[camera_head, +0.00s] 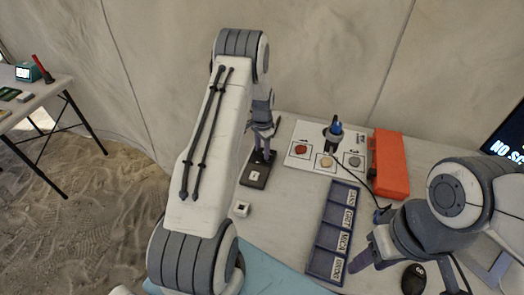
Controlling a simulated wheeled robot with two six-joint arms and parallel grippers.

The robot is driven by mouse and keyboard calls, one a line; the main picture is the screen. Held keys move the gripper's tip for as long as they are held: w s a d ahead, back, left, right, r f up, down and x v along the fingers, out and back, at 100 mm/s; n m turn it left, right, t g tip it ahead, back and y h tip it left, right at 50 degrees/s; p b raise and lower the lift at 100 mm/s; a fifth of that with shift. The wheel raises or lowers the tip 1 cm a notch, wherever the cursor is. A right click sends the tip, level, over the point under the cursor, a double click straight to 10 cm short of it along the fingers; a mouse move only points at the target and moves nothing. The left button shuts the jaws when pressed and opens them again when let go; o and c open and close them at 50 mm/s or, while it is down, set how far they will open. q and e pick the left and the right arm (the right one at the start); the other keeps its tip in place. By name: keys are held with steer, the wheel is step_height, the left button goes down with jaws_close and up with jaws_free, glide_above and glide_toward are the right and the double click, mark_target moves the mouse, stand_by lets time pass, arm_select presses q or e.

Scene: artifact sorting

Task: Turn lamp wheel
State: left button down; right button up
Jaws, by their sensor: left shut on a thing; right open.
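My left gripper (262,155) points down at the far left of the table, just above a small dark box (254,176) with a white label. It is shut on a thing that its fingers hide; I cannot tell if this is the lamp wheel. A dark, blue-topped upright device (334,132), possibly the lamp, stands at the white board with a cable running from it. My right gripper (362,258) is open and empty, beside the labelled tray at the lower right.
The white board (297,161) carries red, tan and grey stones. An orange case (390,165) lies right of it. A blue compartment tray (334,226) lies in front. A screen (508,140) stands right.

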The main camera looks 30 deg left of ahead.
mark_target(262, 151)
arm_select(q)
steer(key=shift+m, duration=0.9)
steer(key=shift+r, duration=0.1)
steer(key=shift+c, duration=1.7)
jaws_free()
step_height(262, 151, up, 10)
steer(key=b, duration=0.1)
steer(key=shift+r+b, duration=0.2)
steer(key=shift+b, duration=0.1)
